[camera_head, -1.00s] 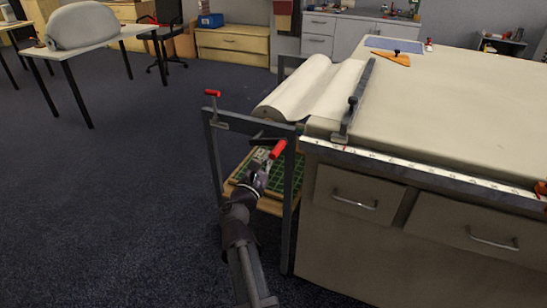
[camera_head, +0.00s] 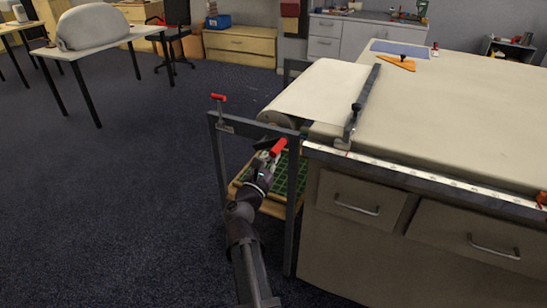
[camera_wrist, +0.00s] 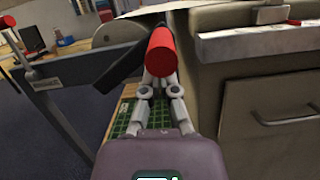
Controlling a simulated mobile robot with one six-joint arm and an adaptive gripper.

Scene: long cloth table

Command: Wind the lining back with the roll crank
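The roll crank's red handle (camera_head: 279,147) sticks out at the near side of the grey roll stand (camera_head: 292,215). It shows large in the wrist view (camera_wrist: 162,50), with the dark crank arm (camera_wrist: 122,66) to its left. My gripper (camera_head: 268,160) is at the handle, its two fingers (camera_wrist: 161,84) closed in around the handle's near end. The fingertips are partly hidden behind the red grip. The white lining (camera_head: 325,92) runs fairly flat from the roll (camera_head: 278,118) up onto the table under a dark bar (camera_head: 362,105).
A red-tipped lever (camera_head: 218,97) stands on the stand's left post. The long cloth table (camera_head: 460,110) with drawers and a metal ruler edge (camera_head: 410,172) is close on the right. A green mat (camera_head: 285,175) lies on a low shelf. Open carpet is at the left.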

